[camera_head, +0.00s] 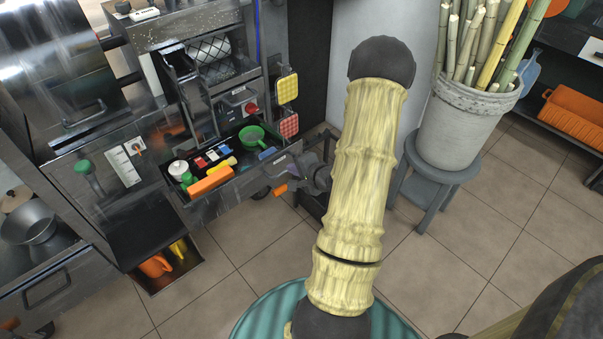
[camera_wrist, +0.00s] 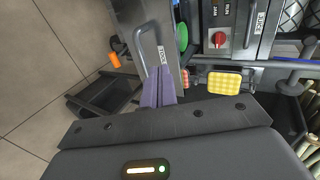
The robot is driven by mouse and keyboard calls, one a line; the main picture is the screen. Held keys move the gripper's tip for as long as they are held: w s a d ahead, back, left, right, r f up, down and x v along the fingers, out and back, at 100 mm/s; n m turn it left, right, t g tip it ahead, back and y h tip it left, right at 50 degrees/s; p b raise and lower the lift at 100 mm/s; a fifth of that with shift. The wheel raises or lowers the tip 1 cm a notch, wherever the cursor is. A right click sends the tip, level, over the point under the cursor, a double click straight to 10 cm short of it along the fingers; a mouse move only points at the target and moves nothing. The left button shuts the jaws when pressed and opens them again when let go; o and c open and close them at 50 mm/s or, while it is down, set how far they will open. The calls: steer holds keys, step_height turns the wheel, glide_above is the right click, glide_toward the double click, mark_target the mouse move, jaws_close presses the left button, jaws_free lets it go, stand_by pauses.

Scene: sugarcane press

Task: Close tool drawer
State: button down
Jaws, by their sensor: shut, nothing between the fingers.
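The tool drawer (camera_head: 212,200) stands open from the metal press cabinet in the head view. It holds an orange block, a green strainer (camera_head: 251,136), a white-lidded jar and several small coloured items. In the wrist view its metal front panel (camera_wrist: 172,30) carries a label and a bar handle (camera_wrist: 129,48). My gripper (camera_head: 296,179) is at the right end of the drawer front. In the wrist view, the purple fingers of my gripper (camera_wrist: 158,88) are together and empty, right by the panel beside the handle. I cannot tell whether they touch it.
A lower compartment (camera_head: 181,279) with an orange jug (camera_head: 155,265) is at bottom left. A bucket of cane (camera_head: 462,122) stands on a grey stool (camera_head: 436,193) at right. Yellow (camera_head: 287,88) and red pads hang beside the cabinet. Tiled floor (camera_head: 235,248) is clear before the drawer.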

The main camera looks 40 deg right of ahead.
mark_target(273, 158)
steer(key=x, duration=0.2)
steer(key=b+x, duration=0.1)
steer(key=x, duration=0.1)
steer(key=r+x, duration=0.1)
steer(key=x, duration=0.1)
steer(key=shift+w+b, duration=0.4)
steer(key=shift+w, duration=0.7)
steer(key=shift+a, duration=0.1)
